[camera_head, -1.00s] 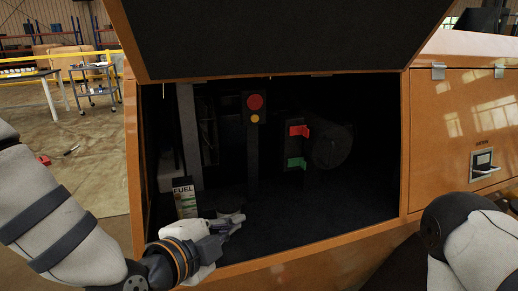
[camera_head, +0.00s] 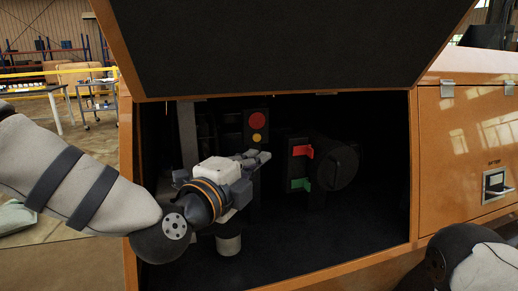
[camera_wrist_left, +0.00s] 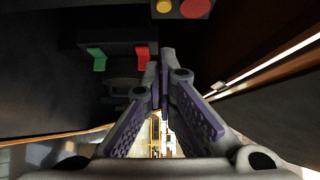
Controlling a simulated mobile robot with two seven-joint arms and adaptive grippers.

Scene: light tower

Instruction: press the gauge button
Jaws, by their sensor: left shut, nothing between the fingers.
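A dark upright panel (camera_head: 257,147) inside the open compartment carries a round red button (camera_head: 257,120) and a smaller yellow button (camera_head: 257,138) below it. I cannot tell which one is the gauge button. Both the yellow button (camera_wrist_left: 164,6) and the red button (camera_wrist_left: 195,7) show at the top of the left wrist view. My left gripper (camera_head: 264,157) is shut and empty, its tips just below and in front of the yellow button, with no visible contact. In the left wrist view its fingers (camera_wrist_left: 161,72) come together. My right gripper is out of view.
A red lever (camera_head: 302,151) and a green lever (camera_head: 300,184) sit right of the panel, beside a dark cylinder (camera_head: 338,165). The raised lid (camera_head: 285,45) hangs above. The orange frame (camera_head: 130,180) borders the opening. The compartment floor at right is clear.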

